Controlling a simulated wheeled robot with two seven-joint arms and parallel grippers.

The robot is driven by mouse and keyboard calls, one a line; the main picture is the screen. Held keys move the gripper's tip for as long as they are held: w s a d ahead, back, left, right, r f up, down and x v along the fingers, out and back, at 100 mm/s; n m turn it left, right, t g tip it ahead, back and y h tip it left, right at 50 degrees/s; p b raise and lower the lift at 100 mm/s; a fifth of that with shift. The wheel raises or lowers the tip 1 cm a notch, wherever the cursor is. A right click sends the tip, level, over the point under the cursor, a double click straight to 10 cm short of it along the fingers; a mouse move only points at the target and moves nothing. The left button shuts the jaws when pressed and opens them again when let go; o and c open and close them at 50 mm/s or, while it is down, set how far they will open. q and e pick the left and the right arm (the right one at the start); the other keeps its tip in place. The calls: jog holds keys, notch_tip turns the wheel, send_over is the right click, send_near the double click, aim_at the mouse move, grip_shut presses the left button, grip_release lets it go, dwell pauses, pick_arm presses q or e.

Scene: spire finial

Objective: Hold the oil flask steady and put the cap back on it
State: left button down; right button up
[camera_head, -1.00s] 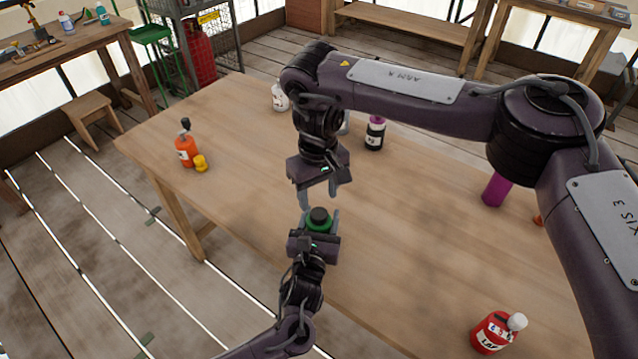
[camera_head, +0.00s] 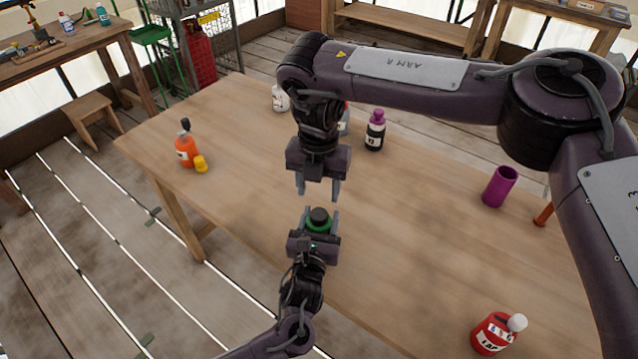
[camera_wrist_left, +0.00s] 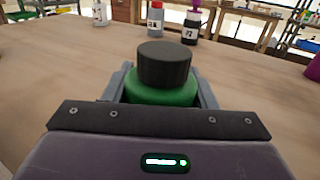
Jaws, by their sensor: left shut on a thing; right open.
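The green oil flask (camera_head: 319,228) is held upright at the near side of the table, between the fingers of my left gripper (camera_head: 319,222). It also shows in the left wrist view (camera_wrist_left: 160,95), with a finger on each side. A black cap (camera_wrist_left: 165,64) sits level on top of the flask; the head view shows it too (camera_head: 319,214). How tightly it is seated cannot be told. My right gripper (camera_head: 319,192) is open and empty, pointing down just behind the flask and cap, apart from them. The flask's lower body is hidden by my left gripper.
An orange bottle (camera_head: 186,150) and yellow cup (camera_head: 201,164) stand at left. A dark bottle with purple top (camera_head: 375,132) and a white bottle (camera_head: 280,99) are behind. A purple cup (camera_head: 499,186) and red bottle (camera_head: 494,333) are at right. The central tabletop (camera_head: 420,230) is clear.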

aim_at(319, 214)
jog(key=n, duration=0.4)
jog(key=shift+r, duration=0.15)
jog(key=n, duration=0.5)
jog(key=shift+r, duration=0.15)
jog(key=shift+f, duration=4)
